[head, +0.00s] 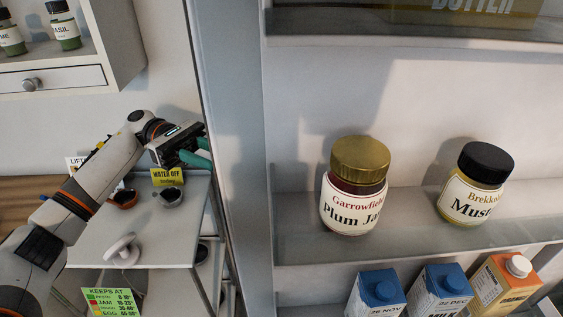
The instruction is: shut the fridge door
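The fridge door (235,150) fills the right half of the head view, with what looks like its white inner side facing me. Its pale vertical edge runs down the middle of the picture. A plum jam jar (355,190) and a mustard jar (477,183) stand on its shelf. My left gripper (203,152) is left of that edge, its teal fingertips close to it in the picture. I cannot tell whether they touch it, or whether the fingers are apart. My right gripper is not in view.
A butter compartment (420,22) is at the top, and several cartons (377,292) stand below the jars. A wall cabinet (110,45) with spice jars hangs at upper left.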

